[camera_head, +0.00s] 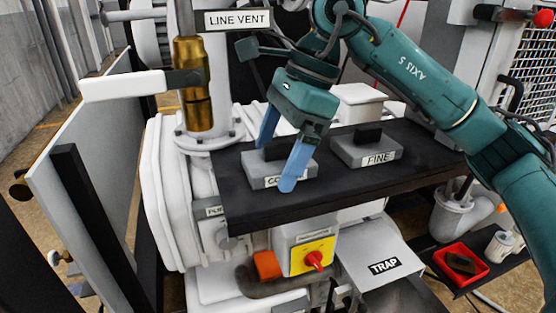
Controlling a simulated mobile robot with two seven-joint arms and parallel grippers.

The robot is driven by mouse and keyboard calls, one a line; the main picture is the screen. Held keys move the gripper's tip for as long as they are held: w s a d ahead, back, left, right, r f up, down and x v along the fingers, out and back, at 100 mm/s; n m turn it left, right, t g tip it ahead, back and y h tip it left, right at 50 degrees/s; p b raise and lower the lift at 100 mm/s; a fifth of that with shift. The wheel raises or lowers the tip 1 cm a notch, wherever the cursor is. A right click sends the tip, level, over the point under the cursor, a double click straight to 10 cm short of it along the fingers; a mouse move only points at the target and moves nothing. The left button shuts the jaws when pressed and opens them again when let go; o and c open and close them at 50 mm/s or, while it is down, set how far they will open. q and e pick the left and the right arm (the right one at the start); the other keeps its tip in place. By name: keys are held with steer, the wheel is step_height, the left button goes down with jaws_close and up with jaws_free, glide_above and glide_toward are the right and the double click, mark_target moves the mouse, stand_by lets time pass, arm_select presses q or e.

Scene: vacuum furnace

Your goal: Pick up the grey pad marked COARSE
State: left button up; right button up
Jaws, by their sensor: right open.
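The grey COARSE pad (259,179) lies on a dark shelf in the middle of the head view. It has a black grip block on top, and a finger hides most of its label. My right gripper (277,163) is open, pointing down over this pad, with one blue finger behind the grip block and the other in front of it. I cannot tell whether the fingers touch the pad. A second grey pad marked FINE (366,150), also with a black block, lies to the right on the same shelf. My left gripper is not in view.
The dark shelf (330,198) has bare room along its front edge. A brass valve (197,105) with a white handle stands at the left, beside the LINE VENT sign (238,20). Below are a red switch on a yellow plate (312,258) and a red tray (461,264).

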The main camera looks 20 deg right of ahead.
steer(key=shift+c, duration=0.2)
steer(key=c, duration=1.1)
